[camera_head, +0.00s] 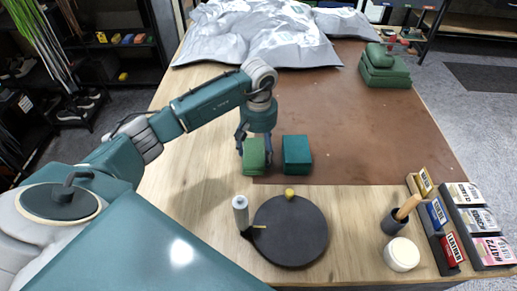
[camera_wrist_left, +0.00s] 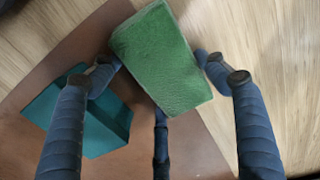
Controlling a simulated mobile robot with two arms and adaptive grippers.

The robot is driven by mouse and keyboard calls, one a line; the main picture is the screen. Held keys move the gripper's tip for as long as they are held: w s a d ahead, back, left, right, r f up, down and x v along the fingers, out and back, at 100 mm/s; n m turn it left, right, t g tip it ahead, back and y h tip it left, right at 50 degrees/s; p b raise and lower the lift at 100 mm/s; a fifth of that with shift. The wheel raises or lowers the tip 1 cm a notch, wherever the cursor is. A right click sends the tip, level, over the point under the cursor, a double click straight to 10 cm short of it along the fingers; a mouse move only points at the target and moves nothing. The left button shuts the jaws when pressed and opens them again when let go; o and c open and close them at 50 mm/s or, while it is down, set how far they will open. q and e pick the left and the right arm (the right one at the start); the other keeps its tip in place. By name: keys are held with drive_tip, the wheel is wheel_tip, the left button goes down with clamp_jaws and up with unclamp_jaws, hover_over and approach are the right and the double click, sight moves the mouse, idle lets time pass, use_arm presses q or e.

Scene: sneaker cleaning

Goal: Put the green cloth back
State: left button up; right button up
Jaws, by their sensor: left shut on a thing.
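The green cloth (camera_head: 254,157) is a folded, block-shaped bundle at the left edge of the brown mat (camera_head: 340,130). My left gripper (camera_head: 254,146) comes down from above and is shut on it. In the left wrist view the cloth (camera_wrist_left: 160,55) sits between the fingers (camera_wrist_left: 158,66), tilted in the picture. I cannot tell whether its underside touches the table. A teal block (camera_head: 296,155) stands just right of the cloth, with a narrow gap; it also shows in the left wrist view (camera_wrist_left: 88,118). My right gripper is not in view.
A stack of folded green pieces (camera_head: 385,72) lies at the mat's far right. A silver sheet (camera_head: 262,35) covers the back. A black round tray (camera_head: 290,232), a white bottle (camera_head: 241,213), a brush holder (camera_head: 393,222) and a white jar (camera_head: 402,254) stand in front. The mat's middle is clear.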

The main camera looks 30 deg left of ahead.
sight(258, 150)
use_arm(q)
drive_tip(key=shift+f, duration=0.2)
drive_tip(key=o, duration=1)
drive_tip(key=shift+r, duration=0.1)
drive_tip(key=shift+r, duration=0.25)
wheel_tip(258, 150, up, 12)
drive_tip(key=b, duration=0.3)
drive_tip(key=shift+b, duration=0.4)
drive_tip(key=shift+f, duration=0.1)
